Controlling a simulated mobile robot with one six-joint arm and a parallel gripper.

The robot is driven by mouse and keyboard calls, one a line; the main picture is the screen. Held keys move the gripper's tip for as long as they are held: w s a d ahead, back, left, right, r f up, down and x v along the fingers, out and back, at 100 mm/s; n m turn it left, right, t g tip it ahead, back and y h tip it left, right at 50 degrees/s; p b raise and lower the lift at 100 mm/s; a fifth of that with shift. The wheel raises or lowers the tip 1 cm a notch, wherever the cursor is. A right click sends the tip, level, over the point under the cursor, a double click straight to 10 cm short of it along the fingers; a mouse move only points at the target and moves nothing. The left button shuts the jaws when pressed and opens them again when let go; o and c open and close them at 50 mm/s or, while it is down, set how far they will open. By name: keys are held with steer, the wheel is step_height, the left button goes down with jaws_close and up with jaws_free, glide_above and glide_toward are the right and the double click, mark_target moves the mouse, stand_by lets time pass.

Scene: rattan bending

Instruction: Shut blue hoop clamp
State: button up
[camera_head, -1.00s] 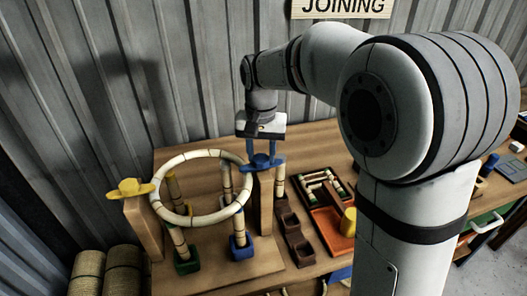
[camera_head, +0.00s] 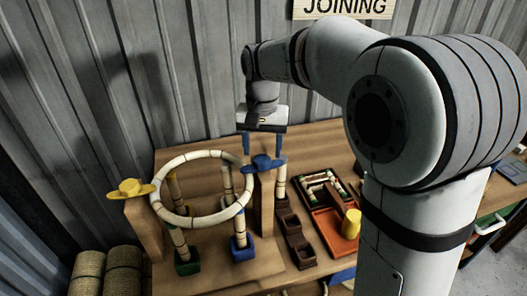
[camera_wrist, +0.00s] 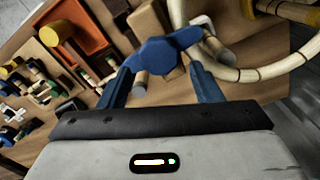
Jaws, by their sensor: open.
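The blue hoop clamp (camera_head: 262,163) is a winged knob on top of a wooden post, at the right side of the rattan hoop (camera_head: 157,207). Its wings reach toward the hoop's rim on the left and past the post on the right. My gripper (camera_head: 263,148) is open and empty just above the clamp, with its two blue fingers apart. In the wrist view the clamp (camera_wrist: 165,52) shows just beyond and between the fingertips, apart from them. Whether the clamp presses on the hoop cannot be told.
A yellow clamp (camera_head: 132,188) tops the post left of the hoop. Upright rattan poles stand in a green socket (camera_head: 187,262) and a blue socket (camera_head: 243,249). Dark bins, an orange tray (camera_head: 331,236) and a yellow cylinder (camera_head: 351,223) lie to the right. The grey wall is close behind.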

mark_target(265, 158)
step_height(265, 158, up, 6)
steer(key=shift+f, duration=0.1)
stand_by(0.4)
steer(key=shift+s+d, duration=0.2)
steer(key=shift+d, duration=0.1)
steer(key=s+d+f+t, duration=0.1)
steer(key=s+d+f, duration=0.2)
steer(key=s, duration=0.3)
steer(key=s+d+f+n+t, duration=0.1)
steer(key=s+d+f, duration=0.2)
steer(key=s+d, duration=0.3)
steer(key=s+d+f+t, duration=0.1)
steer(key=s+d+f, duration=0.2)
steer(key=s+d, duration=0.2)
steer(key=s, duration=0.3)
steer(key=shift+d, duration=0.1)
